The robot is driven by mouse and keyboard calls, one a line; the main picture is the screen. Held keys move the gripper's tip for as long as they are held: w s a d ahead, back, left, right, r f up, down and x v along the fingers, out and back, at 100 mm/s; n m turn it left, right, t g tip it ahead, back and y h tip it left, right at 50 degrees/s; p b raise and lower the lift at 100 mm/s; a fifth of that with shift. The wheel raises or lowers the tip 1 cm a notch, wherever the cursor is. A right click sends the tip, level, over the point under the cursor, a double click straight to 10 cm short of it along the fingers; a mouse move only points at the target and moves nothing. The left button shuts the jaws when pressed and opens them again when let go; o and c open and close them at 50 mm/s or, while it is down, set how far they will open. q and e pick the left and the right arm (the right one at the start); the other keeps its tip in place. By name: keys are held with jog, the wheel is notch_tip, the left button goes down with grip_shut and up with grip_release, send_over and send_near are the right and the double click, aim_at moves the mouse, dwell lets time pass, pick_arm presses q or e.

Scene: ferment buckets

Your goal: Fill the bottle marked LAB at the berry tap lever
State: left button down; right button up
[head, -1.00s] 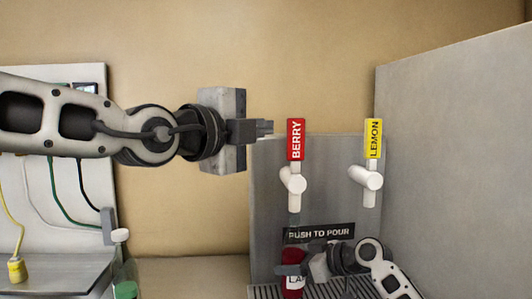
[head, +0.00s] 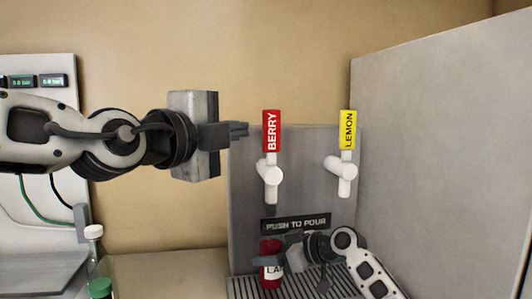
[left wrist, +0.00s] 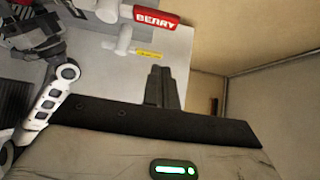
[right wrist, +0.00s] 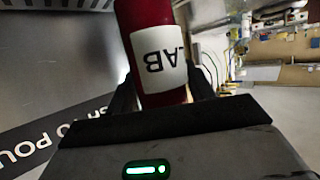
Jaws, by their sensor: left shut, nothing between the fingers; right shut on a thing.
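The red BERRY lever (head: 271,131) stands upright on its white tap (head: 270,173); it also shows in the left wrist view (left wrist: 154,18). My left gripper (head: 243,130) is shut and empty, just left of the lever at its height, with a small gap between them. The LAB bottle (head: 270,248) stands upright below the berry tap and looks dark red. My right gripper (head: 268,262) is shut around it. In the right wrist view the bottle (right wrist: 148,18) sits between the fingers with its white LAB label facing the camera. Its lower part is hidden.
The yellow LEMON lever (head: 348,130) stands to the right. A PUSH TO POUR sign (head: 296,224) is behind the bottle, above a slatted drip tray (head: 240,288). A grey wall (head: 445,160) closes the right side. A green bottle (head: 100,288) stands at lower left.

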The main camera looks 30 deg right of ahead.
pick_arm(q)
send_near(276, 123)
jog(key=s+d, duration=0.1)
jog(key=d, duration=0.3)
jog(key=shift+w+d+f, duration=0.1)
jog(key=shift+w+d, duration=0.05)
jog(key=shift+w, duration=0.35)
jog(key=shift+w+d, duration=0.2)
jog(key=shift+w, duration=0.3)
jog(key=shift+w+d, duration=0.25)
jog(key=shift+w, duration=0.75)
